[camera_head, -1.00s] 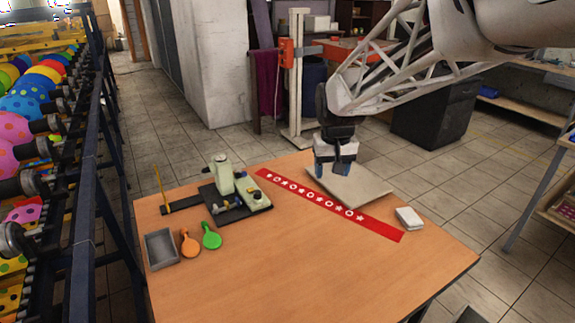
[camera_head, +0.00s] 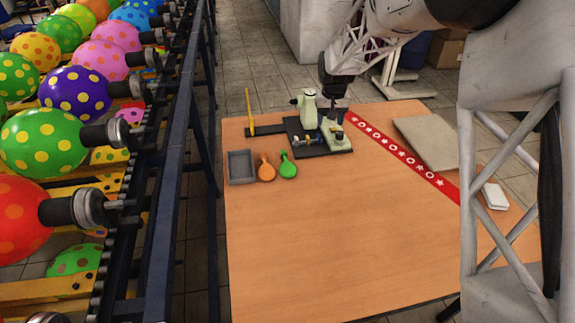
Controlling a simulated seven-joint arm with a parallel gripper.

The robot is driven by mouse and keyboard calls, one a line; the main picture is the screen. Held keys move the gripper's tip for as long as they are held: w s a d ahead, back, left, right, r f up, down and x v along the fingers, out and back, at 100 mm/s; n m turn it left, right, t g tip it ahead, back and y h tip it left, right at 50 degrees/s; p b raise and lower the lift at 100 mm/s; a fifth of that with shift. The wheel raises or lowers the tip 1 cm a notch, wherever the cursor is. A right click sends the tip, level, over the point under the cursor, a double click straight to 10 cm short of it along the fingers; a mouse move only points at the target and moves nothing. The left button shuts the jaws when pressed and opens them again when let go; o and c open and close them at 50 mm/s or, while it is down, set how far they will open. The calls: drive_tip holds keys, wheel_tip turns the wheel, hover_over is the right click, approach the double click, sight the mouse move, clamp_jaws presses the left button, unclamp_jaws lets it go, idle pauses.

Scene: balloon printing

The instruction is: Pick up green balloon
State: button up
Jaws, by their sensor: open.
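The green balloon (camera_head: 288,168) lies flat on the wooden table, its neck pointing away toward the printing device. An orange balloon (camera_head: 266,170) lies just to its left. My gripper (camera_head: 333,116) is open and empty. In the picture it overlaps the right part of the printing device (camera_head: 308,108), up and to the right of the green balloon and apart from it. How high it is above the table is hard to tell.
A grey tray (camera_head: 241,166) sits left of the balloons. A red patterned strip (camera_head: 400,153), a beige board (camera_head: 430,140) and a white block (camera_head: 495,196) lie to the right. The front of the wooden table (camera_head: 340,240) is bare. A rack of inflated balloons (camera_head: 160,200) stands at left.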

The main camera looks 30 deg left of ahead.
drive_tip(key=n, duration=0.2)
hover_over(284, 153)
drive_tip(key=f, duration=1.3)
drive_tip(key=shift+w+a, duration=0.1)
drive_tip(key=shift+a, duration=0.15)
drive_tip(key=shift+f, duration=0.2)
drive_tip(key=shift+f, duration=1.15)
drive_tip(key=shift+f, duration=0.15)
drive_tip(key=shift+d+f, duration=0.2)
drive_tip(key=shift+f, duration=2.25)
drive_tip(key=c, duration=0.8)
